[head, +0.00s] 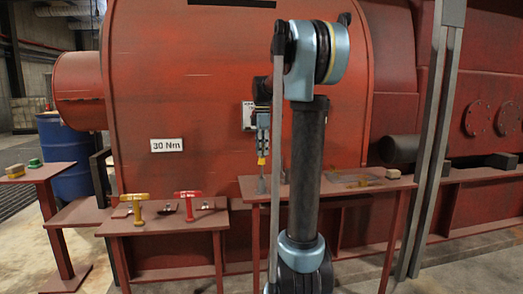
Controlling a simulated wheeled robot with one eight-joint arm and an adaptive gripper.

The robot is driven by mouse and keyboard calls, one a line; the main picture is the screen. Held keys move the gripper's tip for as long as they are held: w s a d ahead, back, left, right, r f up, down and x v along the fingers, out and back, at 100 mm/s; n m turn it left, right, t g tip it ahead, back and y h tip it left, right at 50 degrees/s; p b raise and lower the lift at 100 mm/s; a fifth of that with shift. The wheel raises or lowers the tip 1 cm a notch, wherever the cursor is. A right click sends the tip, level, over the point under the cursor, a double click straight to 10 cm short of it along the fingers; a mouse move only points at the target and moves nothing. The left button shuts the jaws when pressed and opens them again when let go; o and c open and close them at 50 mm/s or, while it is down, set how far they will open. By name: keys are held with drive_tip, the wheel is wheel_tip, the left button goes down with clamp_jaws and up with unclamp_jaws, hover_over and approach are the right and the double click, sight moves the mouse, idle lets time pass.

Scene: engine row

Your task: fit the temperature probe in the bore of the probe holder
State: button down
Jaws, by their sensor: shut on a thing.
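My gripper (262,149) points down over the left part of the right red table (290,189), in front of the red engine casing. It is shut on the temperature probe (261,161), which has a yellow upper part and a thin grey stem below. The probe looks roughly upright. Its lower end shows close to the table's height, but I cannot tell whether it touches anything. I cannot clearly make out the probe holder or its bore. My own arm hides part of the table to the right of the probe.
A grey flat plate (362,182) and a small tan block (393,174) are on the right table. The left table (165,224) holds a yellow T-handled tool (134,207) and a red one (188,203). A blue barrel (66,150) stands at far left.

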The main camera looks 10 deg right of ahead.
sight(262, 161)
drive_tip(key=shift+f, duration=3.15)
drive_tip(key=c, duration=1.2)
unclamp_jaws()
drive_tip(key=shift+c, duration=0.2)
drive_tip(key=shift+r, duration=0.1)
wheel_tip(262, 161, up, 12)
drive_tip(key=shift+f, duration=0.15)
